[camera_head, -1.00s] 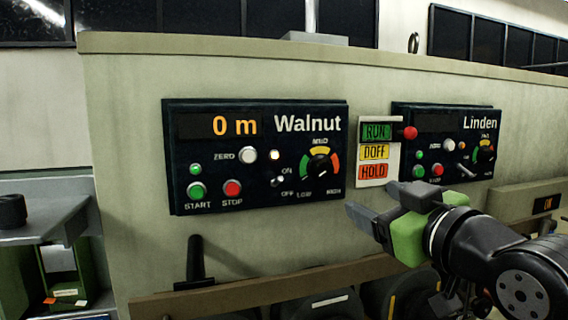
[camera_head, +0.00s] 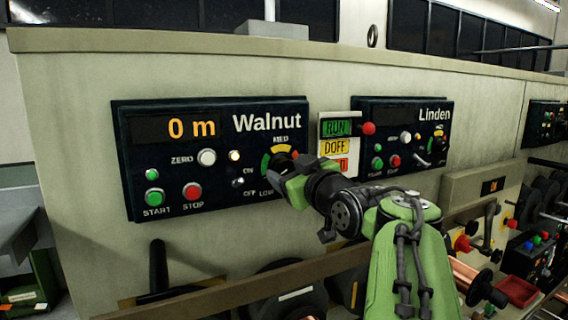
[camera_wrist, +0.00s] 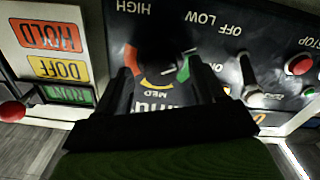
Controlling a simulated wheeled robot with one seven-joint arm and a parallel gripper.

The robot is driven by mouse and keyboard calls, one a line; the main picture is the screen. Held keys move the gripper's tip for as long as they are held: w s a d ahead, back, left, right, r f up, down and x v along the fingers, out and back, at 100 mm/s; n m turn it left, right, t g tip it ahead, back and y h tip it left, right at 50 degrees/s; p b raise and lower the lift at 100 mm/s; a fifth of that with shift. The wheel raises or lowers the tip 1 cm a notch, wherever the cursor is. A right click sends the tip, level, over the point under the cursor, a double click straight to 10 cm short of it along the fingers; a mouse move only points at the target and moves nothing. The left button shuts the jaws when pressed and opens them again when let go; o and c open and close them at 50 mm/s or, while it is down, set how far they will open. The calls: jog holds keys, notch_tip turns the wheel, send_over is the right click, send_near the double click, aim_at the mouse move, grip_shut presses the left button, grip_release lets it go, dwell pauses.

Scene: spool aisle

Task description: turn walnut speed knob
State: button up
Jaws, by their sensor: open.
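The Walnut panel (camera_head: 215,208) has a dark speed knob (camera_head: 283,160) at its right, inside a green, yellow and red arc marked LOW, MED and HIGH. My gripper (camera_head: 284,172) is in front of the knob and hides its lower part and the HIGH mark. In the wrist view, which is upside down, the gripper (camera_wrist: 160,70) is open, with one finger on each side of the dial. The dark knob (camera_wrist: 163,48) shows dimly between and beyond the fingertips. I cannot tell whether the fingers touch it or exactly where it points.
The ON/OFF switch (camera_wrist: 248,75) is close beside the dial. A RUN/DOFF/HOLD plate (camera_head: 326,128) with a red-knobbed lever (camera_head: 368,128) stands to the right, then the Linden panel (camera_head: 398,103). A rail (camera_head: 240,300) and spools lie below. The Walnut display reads 0 m.

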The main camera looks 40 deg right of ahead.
jog(key=shift+w, duration=0.3)
jog(key=shift+s, duration=0.15)
jog(key=c, duration=1.1)
jog(key=shift+o, duration=0.2)
jog(key=m, duration=0.3)
jog(key=shift+m, duration=2.3)
